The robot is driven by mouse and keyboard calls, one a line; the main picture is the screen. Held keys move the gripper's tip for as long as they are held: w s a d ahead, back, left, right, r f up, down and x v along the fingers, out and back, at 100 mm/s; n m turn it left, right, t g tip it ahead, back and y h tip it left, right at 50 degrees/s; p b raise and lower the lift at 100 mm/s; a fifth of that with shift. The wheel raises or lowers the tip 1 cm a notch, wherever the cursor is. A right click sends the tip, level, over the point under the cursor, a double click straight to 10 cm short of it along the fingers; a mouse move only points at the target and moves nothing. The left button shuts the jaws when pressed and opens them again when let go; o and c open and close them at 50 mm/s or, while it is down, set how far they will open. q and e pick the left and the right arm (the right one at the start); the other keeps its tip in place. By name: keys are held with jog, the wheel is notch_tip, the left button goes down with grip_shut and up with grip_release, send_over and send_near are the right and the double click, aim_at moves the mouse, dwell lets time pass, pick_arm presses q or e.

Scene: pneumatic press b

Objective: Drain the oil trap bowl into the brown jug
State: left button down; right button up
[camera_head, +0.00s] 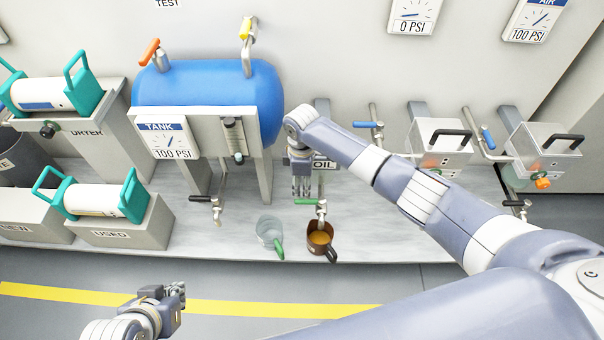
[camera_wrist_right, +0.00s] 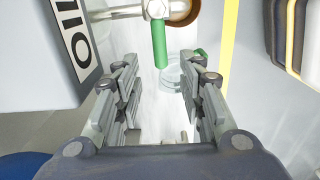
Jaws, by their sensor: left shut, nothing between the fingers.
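The brown jug (camera_head: 313,249) stands on the bench under the spout of a green-handled drain valve (camera_head: 309,201), with amber liquid inside. My right gripper (camera_head: 302,192) points down just above the valve's green lever. The right wrist view shows this gripper (camera_wrist_right: 159,62) open, with the green lever (camera_wrist_right: 158,43) ahead of and between its fingertips; contact cannot be told. The brown jug's rim also shows there (camera_wrist_right: 184,20). The oil trap bowl is hidden behind my gripper and arm near the OIL label (camera_head: 324,164). My left gripper (camera_head: 176,292) is shut and empty at the lower left.
A clear jug with a green handle (camera_head: 270,231) stands left of the brown jug. The blue tank (camera_head: 205,88) has its own drain valve (camera_head: 215,201). Teal-handled cartridges (camera_head: 98,199) sit at left. Grey units with black handles (camera_head: 440,150) stand right. The floor in front is clear.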

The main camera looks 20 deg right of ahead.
jog(key=shift+r, duration=2.35)
jog(key=shift+f, duration=0.1)
